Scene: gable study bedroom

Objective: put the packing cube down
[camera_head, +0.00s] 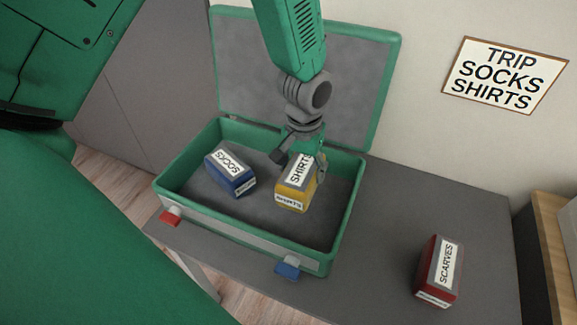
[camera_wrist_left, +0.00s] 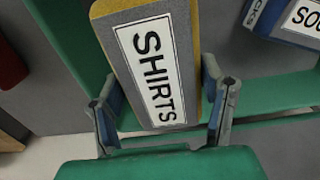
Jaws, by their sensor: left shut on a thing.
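The yellow packing cube labelled SHIRTS (camera_head: 291,198) is inside the open green suitcase (camera_head: 349,215), in its right half. My left gripper (camera_head: 299,164) comes down from above and is shut on this cube. In the left wrist view the SHIRTS cube (camera_wrist_left: 150,65) sits between the two fingers (camera_wrist_left: 165,112). Whether its underside touches the suitcase floor I cannot tell. A blue cube labelled SOCKS (camera_head: 229,172) lies in the left half of the suitcase, apart from the yellow one. My right gripper is not in view.
A red cube labelled SCARVES (camera_head: 437,270) stands on the grey table (camera_head: 390,235) right of the suitcase. The raised lid (camera_head: 392,90) stands behind. Red (camera_head: 170,217) and blue (camera_head: 288,268) latches are on the front. A wall sign (camera_head: 505,75) reads TRIP SOCKS SHIRTS.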

